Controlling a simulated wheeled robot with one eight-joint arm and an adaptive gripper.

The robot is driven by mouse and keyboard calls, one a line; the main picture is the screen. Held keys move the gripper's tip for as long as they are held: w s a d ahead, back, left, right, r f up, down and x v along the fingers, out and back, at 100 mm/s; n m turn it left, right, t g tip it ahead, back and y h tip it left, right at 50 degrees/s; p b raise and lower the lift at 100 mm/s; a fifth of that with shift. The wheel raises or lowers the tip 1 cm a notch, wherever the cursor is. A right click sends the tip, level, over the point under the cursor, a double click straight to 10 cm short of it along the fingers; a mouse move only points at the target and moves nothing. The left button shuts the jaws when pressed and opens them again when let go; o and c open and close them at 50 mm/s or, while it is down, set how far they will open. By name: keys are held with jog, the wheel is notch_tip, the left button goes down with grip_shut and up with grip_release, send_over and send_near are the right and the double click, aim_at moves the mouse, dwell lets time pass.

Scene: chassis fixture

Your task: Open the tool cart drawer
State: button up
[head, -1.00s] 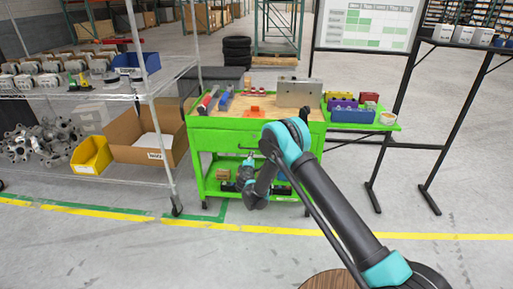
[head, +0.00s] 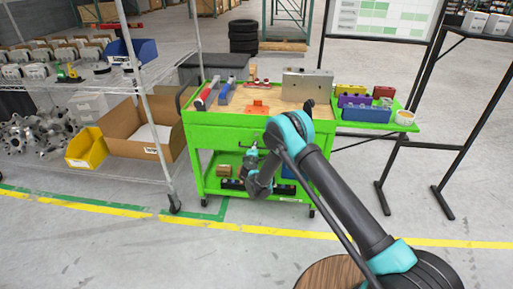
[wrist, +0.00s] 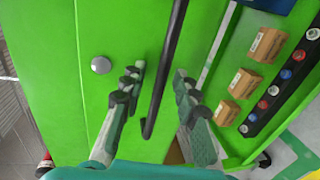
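The green tool cart (head: 212,142) stands ahead in the head view, with its drawer front just under the top. In the wrist view the green drawer front (wrist: 135,40) fills much of the picture, with a round silver lock (wrist: 101,64) on the green panel. The dark drawer handle (wrist: 166,75) is a long bar running between my fingers. My gripper (wrist: 156,86) is open, with one finger on each side of the bar and a visible gap to both. In the head view my gripper (head: 251,151) is small at the cart's front, and the handle is hard to make out.
The cart's lower shelf holds small brown boxes (wrist: 243,83) and a dark strip with several round pieces (wrist: 273,89). Tools and a grey block (head: 307,85) lie on top. A wire rack (head: 150,90) stands close at left. A board stand is at right. Floor in front is clear.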

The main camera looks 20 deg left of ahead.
jog(key=shift+c, duration=0.4)
grip_shut()
